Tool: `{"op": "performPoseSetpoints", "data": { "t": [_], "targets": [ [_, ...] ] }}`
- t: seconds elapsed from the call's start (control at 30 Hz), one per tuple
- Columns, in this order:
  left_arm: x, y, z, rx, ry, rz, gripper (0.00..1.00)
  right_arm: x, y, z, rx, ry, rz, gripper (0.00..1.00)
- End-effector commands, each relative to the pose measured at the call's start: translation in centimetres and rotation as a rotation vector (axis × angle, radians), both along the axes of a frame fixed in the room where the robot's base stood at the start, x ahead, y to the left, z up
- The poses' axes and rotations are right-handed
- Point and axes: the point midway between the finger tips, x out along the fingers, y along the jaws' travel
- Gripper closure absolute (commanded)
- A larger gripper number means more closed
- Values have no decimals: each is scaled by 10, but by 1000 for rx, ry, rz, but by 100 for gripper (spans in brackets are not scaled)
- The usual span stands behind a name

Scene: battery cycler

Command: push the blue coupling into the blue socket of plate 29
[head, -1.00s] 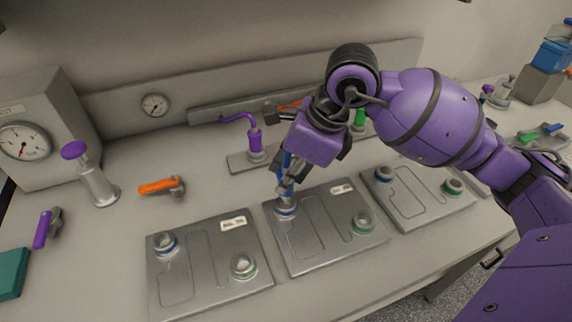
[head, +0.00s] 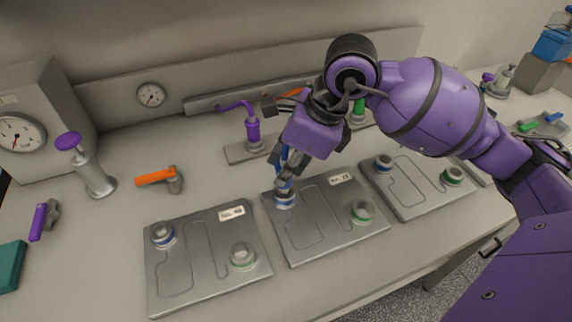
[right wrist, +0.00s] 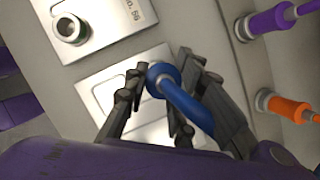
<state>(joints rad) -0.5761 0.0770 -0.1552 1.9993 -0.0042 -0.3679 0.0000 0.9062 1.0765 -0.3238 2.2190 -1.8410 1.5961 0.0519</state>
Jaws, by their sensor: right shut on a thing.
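My right gripper (head: 286,180) is shut on the blue coupling (head: 284,158), which stands over the blue-ringed socket (head: 285,200) at the back left of the middle plate (head: 315,225). In the right wrist view the coupling (right wrist: 166,76) is between the fingers (right wrist: 160,100), with its blue hose bending towards the camera. The coupling hides the socket there. I cannot tell how deep it sits. The middle plate's label (head: 340,179) is too small to read surely. The same plate has a green-ringed socket (head: 362,211) at front right. My left gripper is out of view.
Similar plates lie to the left (head: 208,265) and right (head: 420,188). A purple coupling (head: 253,132) stands on a holder behind the middle plate. An orange-handled valve (head: 160,178) and a hand pump (head: 88,170) are at left. The table front is clear.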

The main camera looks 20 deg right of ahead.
Motion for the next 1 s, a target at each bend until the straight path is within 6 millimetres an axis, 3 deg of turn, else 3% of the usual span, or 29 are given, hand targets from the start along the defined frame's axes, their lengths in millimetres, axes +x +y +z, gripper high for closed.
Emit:
{"op": "performPoseSetpoints", "data": {
  "t": [1.0],
  "targets": [
    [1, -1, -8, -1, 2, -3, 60, 1, -1, -12, -1, -1, 0, 100]
  ]
}}
